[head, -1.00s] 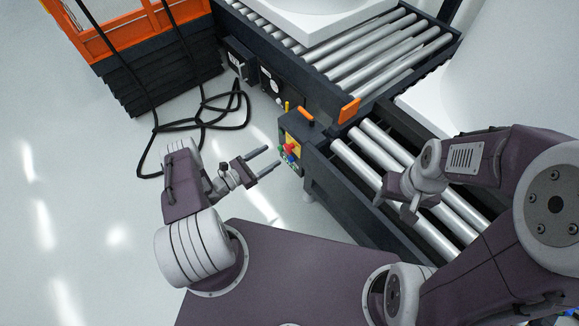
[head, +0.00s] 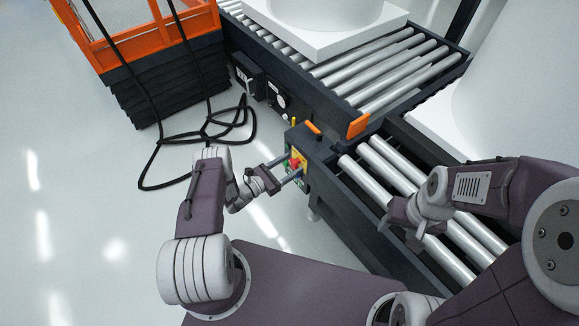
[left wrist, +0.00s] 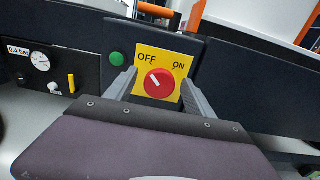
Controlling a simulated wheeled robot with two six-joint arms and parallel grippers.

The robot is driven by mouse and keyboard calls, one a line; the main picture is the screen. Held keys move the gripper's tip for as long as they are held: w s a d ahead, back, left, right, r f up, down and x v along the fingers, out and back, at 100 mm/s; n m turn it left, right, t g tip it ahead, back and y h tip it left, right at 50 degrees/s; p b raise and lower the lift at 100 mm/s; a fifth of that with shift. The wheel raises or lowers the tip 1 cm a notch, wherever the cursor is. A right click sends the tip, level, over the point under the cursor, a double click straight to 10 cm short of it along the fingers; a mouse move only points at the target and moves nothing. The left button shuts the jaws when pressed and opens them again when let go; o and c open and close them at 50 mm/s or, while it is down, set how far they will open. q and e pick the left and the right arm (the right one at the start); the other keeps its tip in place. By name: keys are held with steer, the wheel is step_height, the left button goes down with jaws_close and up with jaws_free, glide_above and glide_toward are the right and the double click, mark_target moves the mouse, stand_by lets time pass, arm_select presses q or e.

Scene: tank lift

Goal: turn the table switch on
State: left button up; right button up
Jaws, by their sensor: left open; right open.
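The table switch is a red round knob (left wrist: 160,83) on a yellow plate (left wrist: 165,62) marked OFF on the left and ON on the right. In the left wrist view its white mark points up and left, toward OFF. My left gripper (left wrist: 157,88) is open, with one finger on each side of the knob; I cannot tell whether they touch it. In the head view my left gripper (head: 283,168) reaches the switch panel (head: 301,160) on the table's end, partly hiding the knob. My right gripper (head: 405,222) is open and empty above the rollers.
A green button (left wrist: 117,58) sits left of the plate. A gauge (left wrist: 40,61) reading near a 0.4 bar label and a yellow lever (left wrist: 71,83) are further left. Black hoses (head: 190,137) lie on the floor by the orange-railed lift (head: 130,40). Roller conveyors (head: 375,165) fill the right.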

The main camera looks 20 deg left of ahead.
arm_select(q)
jaws_close()
steer(key=shift+m, duration=0.3)
steer(key=m+p, duration=0.1)
steer(key=m, duration=0.3)
steer(key=shift+s+d, duration=0.1)
steer(key=m+p, duration=0.1)
steer(key=m, duration=0.3)
steer(key=shift+m, duration=0.3)
steer(key=m+p, duration=0.1)
steer(key=m, duration=0.3)
steer(key=shift+s+d+f, duration=0.1)
steer(key=m+p, duration=0.1)
steer(key=m, duration=0.3)
steer(key=shift+f, duration=0.15)
steer(key=shift+m, duration=0.5)
